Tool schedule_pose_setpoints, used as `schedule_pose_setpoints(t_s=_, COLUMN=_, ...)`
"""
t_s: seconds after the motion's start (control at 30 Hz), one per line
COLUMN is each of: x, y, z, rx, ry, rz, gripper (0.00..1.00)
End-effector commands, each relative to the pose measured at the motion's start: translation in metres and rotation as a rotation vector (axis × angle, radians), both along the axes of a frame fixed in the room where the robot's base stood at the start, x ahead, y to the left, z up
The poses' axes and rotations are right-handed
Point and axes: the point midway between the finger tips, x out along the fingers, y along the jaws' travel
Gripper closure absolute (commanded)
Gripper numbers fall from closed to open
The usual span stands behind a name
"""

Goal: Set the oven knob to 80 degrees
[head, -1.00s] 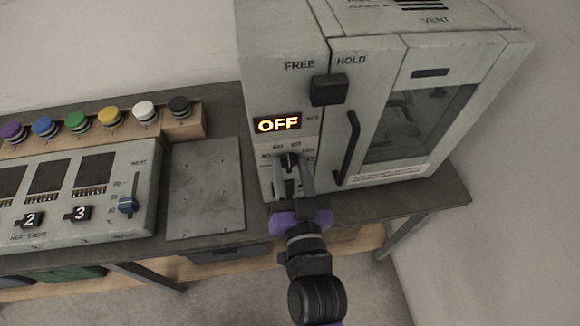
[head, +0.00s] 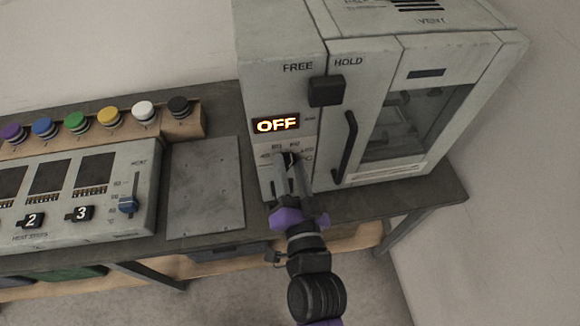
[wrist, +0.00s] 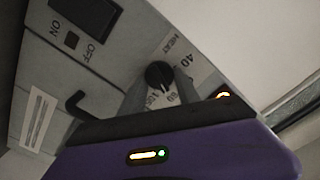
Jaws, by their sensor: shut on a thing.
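The oven (head: 385,105) stands at the right end of the bench. Its dark round knob (head: 289,158) is low on the left front panel, below a lit display (head: 276,125) reading OFF. My gripper (head: 287,167) is shut on the knob, one finger on each side.
A black slider (head: 326,90) sits under FREE and HOLD, and the oven's door handle (head: 345,147) is close to the right of my gripper. Left are a bare metal plate (head: 205,188), a panel (head: 75,195) with a blue-knobbed slider, and several coloured buttons (head: 110,117).

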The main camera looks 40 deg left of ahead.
Motion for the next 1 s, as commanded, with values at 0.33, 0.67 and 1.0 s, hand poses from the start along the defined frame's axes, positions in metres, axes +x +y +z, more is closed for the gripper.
schedule_pose_setpoints(t_s=0.33, x=0.000, y=0.000, z=-0.001, rx=-0.002, ry=0.000, rz=0.000, gripper=0.40)
schedule_pose_setpoints(t_s=0.67, x=-0.002, y=-0.002, z=-0.001, rx=-0.001, ry=0.000, rz=-0.001, gripper=0.40)
schedule_pose_setpoints(t_s=1.0, x=-0.032, y=-0.037, z=-0.005, rx=0.000, ry=0.002, rz=0.000, gripper=0.40)
